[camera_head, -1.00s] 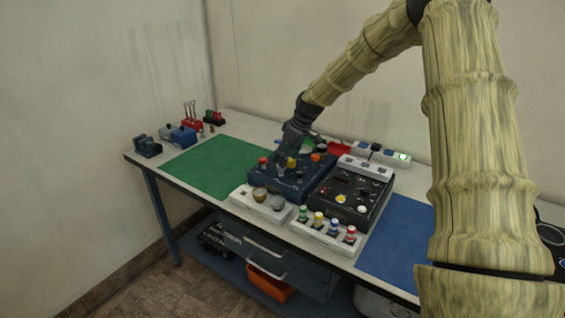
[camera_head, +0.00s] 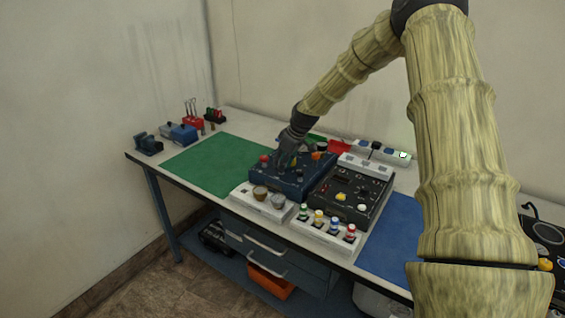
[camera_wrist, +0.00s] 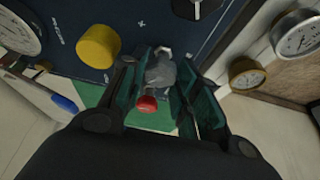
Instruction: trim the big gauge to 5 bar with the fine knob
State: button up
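The dark blue panel (camera_head: 292,185) stands mid-bench, with a red knob (camera_head: 264,158) and an orange part (camera_head: 316,156) on it. My gripper (camera_head: 284,160) is low over the panel and hides part of it. In the wrist view, its dark green fingers (camera_wrist: 166,80) stand apart, on either side of a grey fitting (camera_wrist: 161,73) with a red end (camera_wrist: 147,104). I cannot tell whether they touch it. A yellow knob (camera_wrist: 98,46) is left of the fingers. A large white dial (camera_wrist: 16,30) is cut off at top left; its reading is not legible. Which knob is the fine one is unclear.
A white box with two small gauges (camera_head: 260,193) stands in front of the panel; its dials also show in the wrist view (camera_wrist: 298,39). A black panel (camera_head: 350,195) is close on the right. A green mat (camera_head: 212,165) lies clear on the left, a blue mat (camera_head: 395,240) on the right.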

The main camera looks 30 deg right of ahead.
jog(key=shift+c, duration=1.4)
jog(key=shift+n, duration=0.3)
jog(key=shift+d+n+y, duration=0.1)
jog(key=shift+n+y, duration=0.3)
jog(key=shift+n, duration=0.5)
jog(key=o, duration=1)
jog(key=shift+v, duration=6)
jog(key=shift+w, duration=0.2)
